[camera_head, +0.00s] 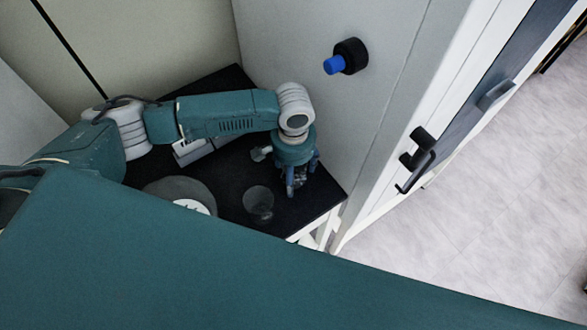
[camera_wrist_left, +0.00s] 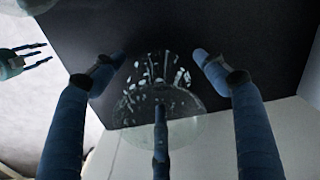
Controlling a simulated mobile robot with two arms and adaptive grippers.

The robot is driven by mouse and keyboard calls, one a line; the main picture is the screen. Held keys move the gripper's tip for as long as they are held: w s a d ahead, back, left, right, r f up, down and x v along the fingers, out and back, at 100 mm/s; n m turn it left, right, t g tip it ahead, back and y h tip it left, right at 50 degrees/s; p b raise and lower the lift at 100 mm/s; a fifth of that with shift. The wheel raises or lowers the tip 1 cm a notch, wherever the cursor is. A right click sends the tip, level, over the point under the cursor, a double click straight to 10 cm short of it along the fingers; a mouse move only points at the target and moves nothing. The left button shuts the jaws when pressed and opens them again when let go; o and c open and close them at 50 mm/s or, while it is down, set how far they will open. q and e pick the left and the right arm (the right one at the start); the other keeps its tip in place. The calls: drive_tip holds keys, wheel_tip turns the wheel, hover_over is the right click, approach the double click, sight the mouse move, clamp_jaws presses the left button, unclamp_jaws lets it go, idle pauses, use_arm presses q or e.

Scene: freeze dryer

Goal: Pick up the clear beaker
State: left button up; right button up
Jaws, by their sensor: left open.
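A clear beaker-like glass (camera_head: 258,203) stands on the black tabletop in the head view, left of and nearer than my left gripper. My left gripper (camera_head: 298,182) points down over the table near its right corner. In the left wrist view its fingers (camera_wrist_left: 160,88) are spread around a clear glass vessel (camera_wrist_left: 185,110) with pale specks. I cannot tell whether the fingers touch it, or whether it is the same glass as in the head view. What seems to be my right gripper (camera_wrist_left: 28,55) shows small and cut off at the left of the wrist view.
The black tabletop (camera_head: 228,150) also holds a grey round thing (camera_head: 165,188) with a white disc (camera_head: 193,206), partly hidden by my teal body. A white cabinet with a black and blue knob (camera_head: 345,60) rises behind, with a handle (camera_head: 420,165) at right. Open floor lies right.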

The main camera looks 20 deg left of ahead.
use_arm(q)
drive_tip(key=shift+c, duration=0.2)
drive_tip(key=c, duration=1.3)
use_arm(e)
drive_tip(key=shift+s, duration=0.85)
use_arm(q)
drive_tip(key=shift+o, duration=0.2)
use_arm(e)
drive_tip(key=shift+f, duration=0.1)
